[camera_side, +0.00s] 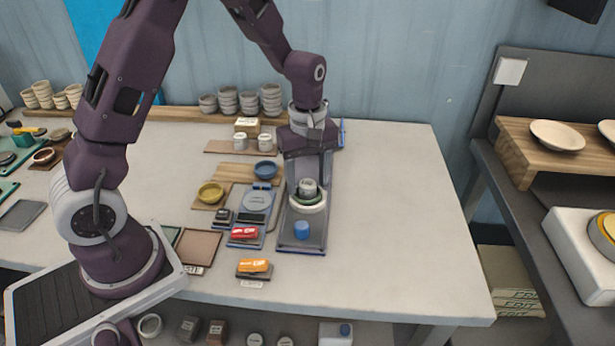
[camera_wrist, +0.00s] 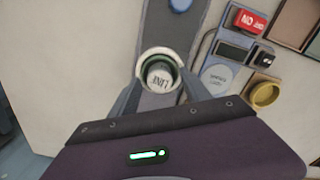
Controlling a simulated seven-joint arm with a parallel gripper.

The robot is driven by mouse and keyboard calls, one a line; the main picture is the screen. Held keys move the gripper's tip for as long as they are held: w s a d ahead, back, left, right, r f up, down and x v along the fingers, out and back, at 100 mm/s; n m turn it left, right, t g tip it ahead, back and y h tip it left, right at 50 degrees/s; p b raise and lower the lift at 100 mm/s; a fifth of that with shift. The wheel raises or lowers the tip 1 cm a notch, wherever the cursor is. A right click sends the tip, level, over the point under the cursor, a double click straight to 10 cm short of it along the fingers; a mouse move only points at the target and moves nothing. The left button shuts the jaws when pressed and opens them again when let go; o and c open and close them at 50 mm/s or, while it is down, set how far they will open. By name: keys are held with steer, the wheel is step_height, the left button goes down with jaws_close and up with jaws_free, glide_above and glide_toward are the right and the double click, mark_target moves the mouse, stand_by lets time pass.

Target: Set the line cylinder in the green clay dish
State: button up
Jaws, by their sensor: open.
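The line cylinder (camera_side: 308,187) is a small pale cylinder with a dark band. In the wrist view its lettered top (camera_wrist: 160,76) shows inside the round green dish (camera_wrist: 149,64). In the side view the green dish (camera_side: 295,200) has a whitish ring around it and stands on a long grey tray (camera_side: 309,238). The cylinder looks upright in the dish; its base is hidden. My gripper (camera_side: 309,172) is directly above, pointing down. In the wrist view its two fingers are spread on either side of the dish and cylinder, with gaps visible.
A blue cylinder (camera_side: 301,229) stands on the tray's near end. Left of the tray are a device with a red block (camera_side: 245,232), an orange block (camera_side: 255,265), a yellow bowl (camera_side: 210,193) and a blue bowl (camera_side: 265,170). The table right of the tray is clear.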

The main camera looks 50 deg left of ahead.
mark_target(308, 183)
step_height(308, 183, up, 12)
steer(key=s+d+r+m+t, duration=0.2)
steer(key=s+r+m, duration=0.2)
steer(key=s+r, duration=0.3)
steer(key=s+d+m+t, duration=0.2)
steer(key=s+m, duration=0.8)
steer(key=s, duration=0.5)
steer(key=shift+s+d+r+t, duration=0.25)
steer(key=shift+d+t, duration=0.1)
steer(key=shift+t, duration=0.45)
steer(key=shift+c, duration=0.3)
